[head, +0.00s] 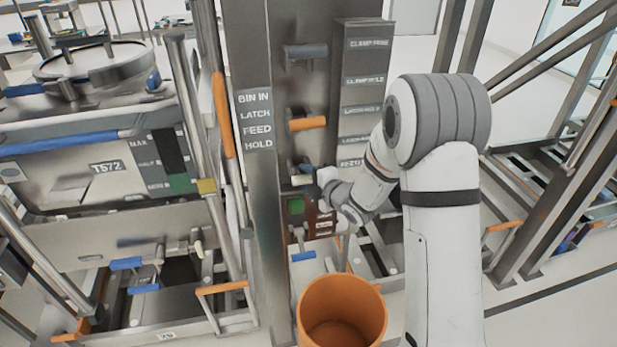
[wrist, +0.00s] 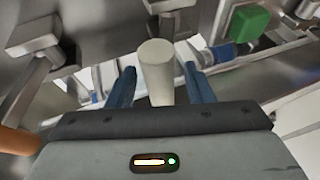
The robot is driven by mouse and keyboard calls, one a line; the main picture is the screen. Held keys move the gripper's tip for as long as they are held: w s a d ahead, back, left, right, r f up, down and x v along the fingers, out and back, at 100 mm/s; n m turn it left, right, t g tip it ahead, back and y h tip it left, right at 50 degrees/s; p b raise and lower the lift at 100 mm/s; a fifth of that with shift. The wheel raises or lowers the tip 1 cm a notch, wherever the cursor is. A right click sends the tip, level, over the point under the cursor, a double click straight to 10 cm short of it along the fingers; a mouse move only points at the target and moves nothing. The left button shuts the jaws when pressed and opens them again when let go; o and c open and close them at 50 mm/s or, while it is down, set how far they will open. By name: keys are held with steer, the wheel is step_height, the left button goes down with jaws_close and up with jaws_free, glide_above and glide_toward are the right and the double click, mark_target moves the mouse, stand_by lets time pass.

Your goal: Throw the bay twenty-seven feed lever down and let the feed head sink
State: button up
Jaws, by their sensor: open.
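The lever column (head: 262,200) carries a plate reading BIN IN, LATCH, FEED, HOLD. A pale-handled lever (head: 302,180), the lowest of three on the column and apparently the feed lever, sticks out at my gripper (head: 318,180). In the wrist view the pale round handle (wrist: 157,72) stands between the two blue fingers of my gripper (wrist: 159,84), with a gap on each side. The gripper is open and not closed on it. The lever's root is partly hidden. I cannot identify the feed head or a bay number twenty-seven.
Above are an orange lever (head: 307,123) and a grey-blue lever (head: 305,51). A green button (head: 296,206) sits just below the pale handle. An orange bucket (head: 341,300) stands below my arm. The bin T572 (head: 60,185) fills the left; racking stands at right.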

steer(key=shift+c, duration=0.6)
jaws_close()
